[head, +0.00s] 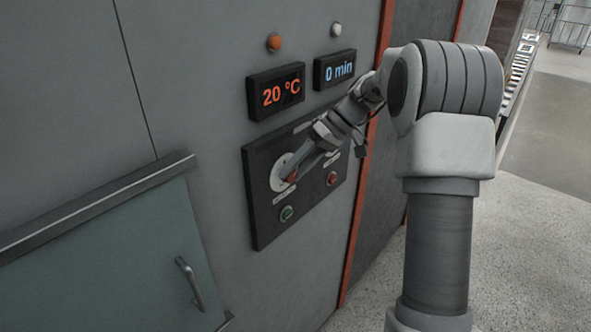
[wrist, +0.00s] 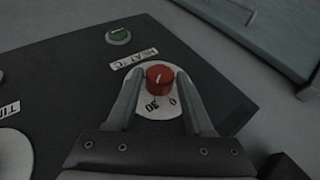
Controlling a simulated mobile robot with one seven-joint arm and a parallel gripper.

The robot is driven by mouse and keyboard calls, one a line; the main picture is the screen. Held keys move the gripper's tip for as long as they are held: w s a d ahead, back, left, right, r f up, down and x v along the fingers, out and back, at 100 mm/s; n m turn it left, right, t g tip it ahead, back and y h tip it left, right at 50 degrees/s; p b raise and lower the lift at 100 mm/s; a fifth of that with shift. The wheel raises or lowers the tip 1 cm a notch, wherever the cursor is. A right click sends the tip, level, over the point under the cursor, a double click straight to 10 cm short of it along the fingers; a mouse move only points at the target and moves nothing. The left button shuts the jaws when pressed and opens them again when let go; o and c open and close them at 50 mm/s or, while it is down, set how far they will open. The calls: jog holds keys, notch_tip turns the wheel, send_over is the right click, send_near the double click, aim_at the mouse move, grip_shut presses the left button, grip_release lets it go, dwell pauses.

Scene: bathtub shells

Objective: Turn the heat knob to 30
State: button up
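The red heat knob (wrist: 160,78) sits on a white dial (wrist: 141,105) marked 30 and 0, beside a "HEAT °C" label. A short white line shows on its face. My gripper (wrist: 160,72) has one finger on each side of the knob in the wrist view, with narrow gaps, so it looks open around it; contact is not clear. In the head view my gripper (head: 289,175) reaches the dial (head: 279,170), with the knob mostly hidden behind it. The temperature display (head: 277,92) reads 20 °C.
The dark control panel (head: 262,225) also has a green button (head: 287,214) and a red button (head: 332,178). A time display (head: 336,69) reads 0 min. A grey door with a handle (head: 190,283) is at lower left. Open floor lies at right.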

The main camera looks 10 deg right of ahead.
jog(key=shift+o, duration=1.3)
jog(key=v, duration=1.7)
jog(key=shift+r, duration=0.2)
jog(key=shift+d, duration=0.1)
jog(key=s+a+r+m+t+h, duration=0.25)
jog(key=s+a+h, duration=0.25)
jog(key=s+a, duration=0.6)
jog(key=s+f+m+t+h, duration=0.1)
jog(key=s+f, duration=0.3)
jog(key=s, duration=0.5)
jog(key=s+a+f+m+t+h, duration=0.1)
jog(key=s+f+m+t+h, duration=0.1)
jog(key=s+f, duration=0.3)
jog(key=s, duration=0.3)
jog(key=shift+s+f+h, duration=0.3)
jog(key=shift+s, duration=0.1)
